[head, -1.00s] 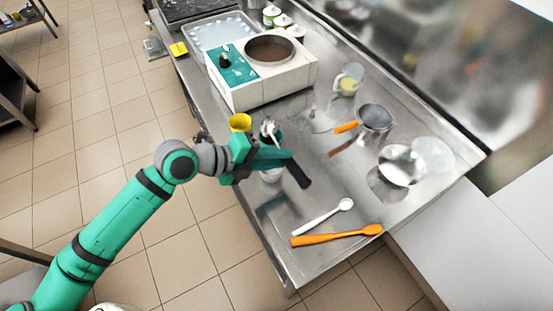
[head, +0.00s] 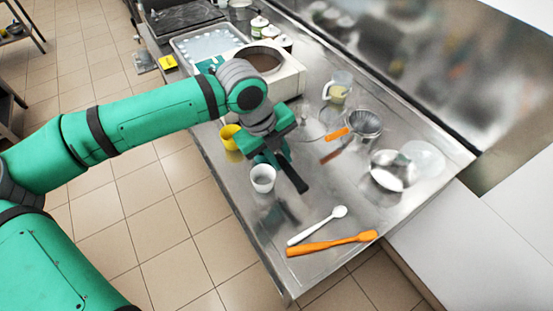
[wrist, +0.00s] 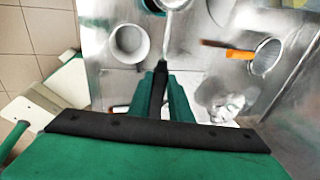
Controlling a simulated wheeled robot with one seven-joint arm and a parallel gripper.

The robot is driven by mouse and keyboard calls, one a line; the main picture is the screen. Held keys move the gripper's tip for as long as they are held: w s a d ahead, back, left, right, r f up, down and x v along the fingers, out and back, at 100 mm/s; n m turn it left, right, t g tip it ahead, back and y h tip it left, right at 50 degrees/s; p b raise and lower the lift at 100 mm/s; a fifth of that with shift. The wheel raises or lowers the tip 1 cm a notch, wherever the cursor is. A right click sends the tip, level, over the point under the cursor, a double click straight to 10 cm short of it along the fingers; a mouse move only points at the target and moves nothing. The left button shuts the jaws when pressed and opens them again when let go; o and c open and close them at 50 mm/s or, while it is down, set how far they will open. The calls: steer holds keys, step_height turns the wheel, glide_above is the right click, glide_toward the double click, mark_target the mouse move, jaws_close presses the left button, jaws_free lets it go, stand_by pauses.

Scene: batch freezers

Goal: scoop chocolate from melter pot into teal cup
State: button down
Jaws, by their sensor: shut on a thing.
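My gripper (head: 270,157) is over the table, just right of the white cup. In the wrist view its fingers (wrist: 165,88) are shut on a slim grey tool (wrist: 178,18), which runs out past the top edge; its far end is not clear. A dark teal rim at the top of the wrist view looks like the teal cup (wrist: 153,5); my arm hides it in the head view. The melter (head: 288,78) is a white box at the back, with a round pot of brown chocolate (head: 262,57) partly hidden behind my wrist.
A white cup (head: 262,178) and a yellow cup (head: 230,136) stand near the left edge. A sieve (head: 366,123), metal bowl (head: 393,165) and jug (head: 339,86) are on the right. A white spoon (head: 317,226) and orange spatula (head: 333,243) lie in front.

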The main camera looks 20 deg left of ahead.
steer(key=g+y, duration=0.1)
steer(key=w+d+g+y, duration=0.1)
steer(key=shift+w+r+g, duration=0.1)
steer(key=shift+r+g, duration=0.15)
steer(key=shift+g, duration=0.15)
steer(key=shift+r, duration=1.2)
